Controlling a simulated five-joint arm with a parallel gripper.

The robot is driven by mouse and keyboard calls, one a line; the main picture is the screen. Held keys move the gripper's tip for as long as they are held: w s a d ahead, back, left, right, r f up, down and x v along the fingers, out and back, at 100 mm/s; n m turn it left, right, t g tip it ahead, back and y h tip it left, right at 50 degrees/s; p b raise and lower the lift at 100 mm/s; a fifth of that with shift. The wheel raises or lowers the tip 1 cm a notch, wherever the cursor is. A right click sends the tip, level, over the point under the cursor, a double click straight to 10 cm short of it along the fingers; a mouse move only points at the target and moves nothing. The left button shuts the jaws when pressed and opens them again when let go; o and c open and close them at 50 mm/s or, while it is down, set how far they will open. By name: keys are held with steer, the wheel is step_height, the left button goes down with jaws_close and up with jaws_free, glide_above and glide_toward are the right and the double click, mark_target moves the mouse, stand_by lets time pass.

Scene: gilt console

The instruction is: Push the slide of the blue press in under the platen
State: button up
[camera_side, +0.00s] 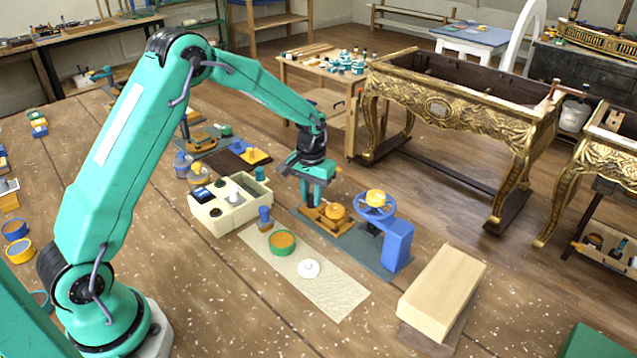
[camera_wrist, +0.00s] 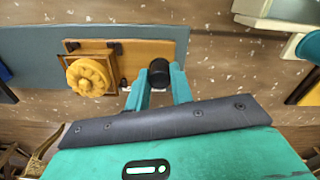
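The blue press (camera_side: 397,242) stands on a grey-blue base plate (camera_side: 383,267); its blue handwheel (camera_side: 375,205) has a yellow hub. The orange-brown slide (camera_side: 319,221) lies on the same base, out to the left of the press. On it is a tan block with a yellow-orange rosette (camera_side: 336,211), which also shows in the wrist view (camera_wrist: 90,77). The slide's black knob (camera_wrist: 160,73) sits between the fingertips of my gripper (camera_wrist: 159,82), with no clear gap on either side. The side view shows my gripper (camera_side: 308,186) low over the slide's left end. The platen's underside is hidden.
A cream compartment box (camera_side: 210,221) stands left of the slide. A pale wood block (camera_side: 441,290) stands right of the press. Bare bench lies in the foreground.

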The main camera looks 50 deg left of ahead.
mark_target(334, 206)
jaws_close()
steer(key=d, duration=0.7)
steer(key=shift+d, duration=0.35)
steer(key=o, duration=0.8)
jaws_free()
steer(key=shift+o, duration=0.2)
steer(key=shift+r, duration=0.1)
steer(key=shift+r, duration=3.9)
